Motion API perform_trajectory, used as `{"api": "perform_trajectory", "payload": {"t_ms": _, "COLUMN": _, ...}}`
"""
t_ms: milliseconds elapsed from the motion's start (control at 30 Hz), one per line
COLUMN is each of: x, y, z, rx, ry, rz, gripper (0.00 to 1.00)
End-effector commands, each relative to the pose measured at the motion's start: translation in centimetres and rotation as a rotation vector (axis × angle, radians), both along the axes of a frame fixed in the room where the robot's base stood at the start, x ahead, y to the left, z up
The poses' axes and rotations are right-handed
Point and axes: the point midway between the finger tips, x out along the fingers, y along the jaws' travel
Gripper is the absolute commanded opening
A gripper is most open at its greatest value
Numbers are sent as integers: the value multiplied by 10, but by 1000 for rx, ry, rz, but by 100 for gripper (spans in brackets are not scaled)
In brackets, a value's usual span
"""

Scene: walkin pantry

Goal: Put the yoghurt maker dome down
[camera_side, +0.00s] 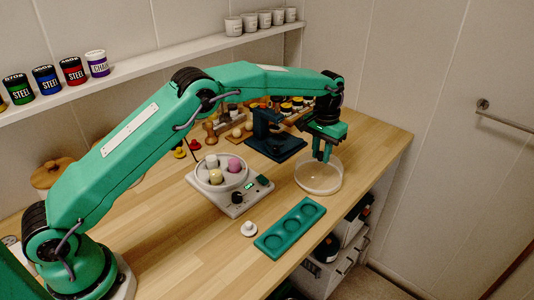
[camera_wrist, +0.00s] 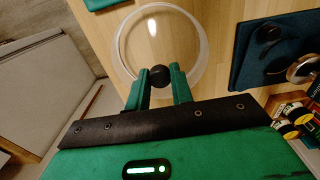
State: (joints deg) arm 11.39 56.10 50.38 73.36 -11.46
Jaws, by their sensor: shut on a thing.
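The yoghurt maker dome (camera_side: 319,178) is clear, with a pale rim, at the right part of the wooden counter. In the wrist view the dome (camera_wrist: 135,40) shows as a see-through round with a black knob (camera_wrist: 160,75) on top. My gripper (camera_side: 323,155) points down over the dome, and its green fingers (camera_wrist: 158,80) are shut on the knob. The dome is upright, at or very close to the counter; I cannot tell whether its rim touches. The white yoghurt maker (camera_side: 237,196) stands to the left, uncovered, with white and pink-topped jars inside.
A teal tray (camera_side: 290,229) with round recesses lies in front of the dome. A small white lid-like piece (camera_side: 249,229) lies left of it. A dark blue stand (camera_side: 275,140) is behind. The counter's right edge is close to the dome.

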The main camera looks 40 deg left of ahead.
Motion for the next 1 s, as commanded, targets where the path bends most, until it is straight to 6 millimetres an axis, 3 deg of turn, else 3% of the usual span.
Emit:
{"api": "perform_trajectory", "payload": {"t_ms": 200, "x": 0, "y": 0, "z": -21, "rx": 0, "ry": 1, "rz": 0, "gripper": 0}}
{"api": "perform_trajectory", "payload": {"t_ms": 667, "x": 0, "y": 0, "z": -25, "rx": 0, "ry": -1, "rz": 0, "gripper": 0}}
{"api": "perform_trajectory", "payload": {"t_ms": 700, "x": 0, "y": 0, "z": -25, "rx": 0, "ry": -1, "rz": 0, "gripper": 30}}
{"api": "perform_trajectory", "payload": {"t_ms": 767, "x": 0, "y": 0, "z": -25, "rx": 0, "ry": 0, "rz": 0, "gripper": 42}}
{"api": "perform_trajectory", "payload": {"t_ms": 1000, "x": 0, "y": 0, "z": -25, "rx": 0, "ry": 0, "rz": 0, "gripper": 44}}
